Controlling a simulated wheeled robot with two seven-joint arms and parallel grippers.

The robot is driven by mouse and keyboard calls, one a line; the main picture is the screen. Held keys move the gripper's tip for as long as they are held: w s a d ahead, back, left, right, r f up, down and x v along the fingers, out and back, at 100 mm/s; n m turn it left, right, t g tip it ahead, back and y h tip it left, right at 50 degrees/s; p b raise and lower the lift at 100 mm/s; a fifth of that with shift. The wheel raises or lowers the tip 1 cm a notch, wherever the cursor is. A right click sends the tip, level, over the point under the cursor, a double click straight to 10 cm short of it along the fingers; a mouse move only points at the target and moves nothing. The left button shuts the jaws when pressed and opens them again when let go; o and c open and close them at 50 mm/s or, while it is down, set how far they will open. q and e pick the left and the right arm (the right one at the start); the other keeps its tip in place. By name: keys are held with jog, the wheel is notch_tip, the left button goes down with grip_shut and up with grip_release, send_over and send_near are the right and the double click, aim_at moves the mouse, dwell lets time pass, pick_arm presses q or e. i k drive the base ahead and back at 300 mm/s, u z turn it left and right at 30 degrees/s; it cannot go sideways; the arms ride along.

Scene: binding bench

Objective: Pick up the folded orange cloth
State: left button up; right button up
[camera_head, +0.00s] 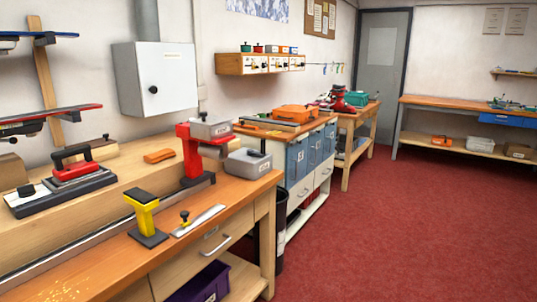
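A small flat orange item (159,156), which looks like the folded cloth, lies on the wooden bench (105,258) nearest me, toward its wall side. It lies to the left of a red upright press (188,153) and to the right of a red and black tool (73,170). Nothing covers it. Neither of my grippers shows in the head view.
A yellow and black stand (146,218) and a metal strip with a knob (199,220) lie near the front edge. Grey boxes (247,163) stand at the right end. An orange case (296,113) sits on the farther bench. Red floor (390,220) is open at right.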

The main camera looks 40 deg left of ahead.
aim_at(167, 153)
jog(key=i, duration=3.65)
jog(key=u, duration=3.2)
